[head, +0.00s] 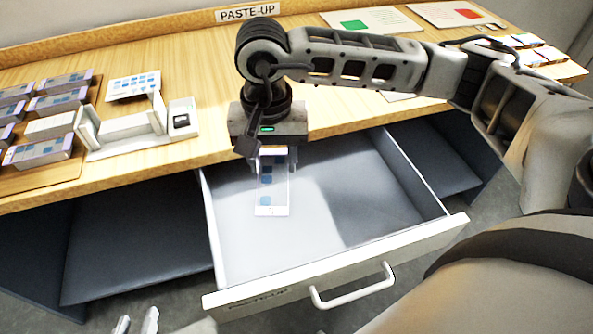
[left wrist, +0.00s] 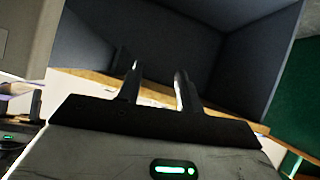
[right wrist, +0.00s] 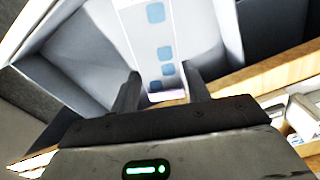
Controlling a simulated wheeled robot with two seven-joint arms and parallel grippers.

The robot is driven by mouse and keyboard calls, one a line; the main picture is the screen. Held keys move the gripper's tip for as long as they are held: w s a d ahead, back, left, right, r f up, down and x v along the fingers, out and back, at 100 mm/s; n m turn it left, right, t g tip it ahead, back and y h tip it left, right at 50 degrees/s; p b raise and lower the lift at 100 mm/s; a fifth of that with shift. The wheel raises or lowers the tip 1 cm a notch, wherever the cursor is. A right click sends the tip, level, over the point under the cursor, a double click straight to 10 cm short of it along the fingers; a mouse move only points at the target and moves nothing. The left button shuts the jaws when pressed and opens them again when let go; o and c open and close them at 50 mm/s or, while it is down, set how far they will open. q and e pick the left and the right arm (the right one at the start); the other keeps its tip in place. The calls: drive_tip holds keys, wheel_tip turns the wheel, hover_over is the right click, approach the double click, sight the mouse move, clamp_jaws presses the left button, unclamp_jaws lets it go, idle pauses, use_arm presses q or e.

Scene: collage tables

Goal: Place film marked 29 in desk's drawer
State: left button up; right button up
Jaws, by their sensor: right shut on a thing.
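A clear film strip with blue squares (head: 271,196) hangs from my right gripper (head: 273,160), over the inside of the desk's open drawer (head: 340,215). My right gripper is shut on the film's upper end. The film also shows between the fingers in the right wrist view (right wrist: 155,35); I cannot read a number on it. I cannot tell whether its lower end touches the drawer floor. My left gripper (head: 136,322) is at the bottom left of the head view, in front of the desk. Its fingers stand apart and empty in the left wrist view (left wrist: 158,85).
The drawer is pulled out, with a white handle (head: 352,288) on its front. On the desktop (head: 215,70) are a white stand (head: 125,130), several packs of film (head: 45,150) at left and cards (head: 370,20) at the back. A "PASTE-UP" sign (head: 247,12) stands behind.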

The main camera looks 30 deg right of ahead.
drive_tip(key=a+f+m+b, duration=0.1)
drive_tip(key=a+f+m, duration=0.25)
drive_tip(key=m, duration=2.95)
hover_over(305, 185)
wheel_tip(305, 185, down, 7)
drive_tip(key=shift+r+b, duration=0.15)
drive_tip(key=shift+b, duration=0.15)
drive_tip(key=shift+f, duration=2.65)
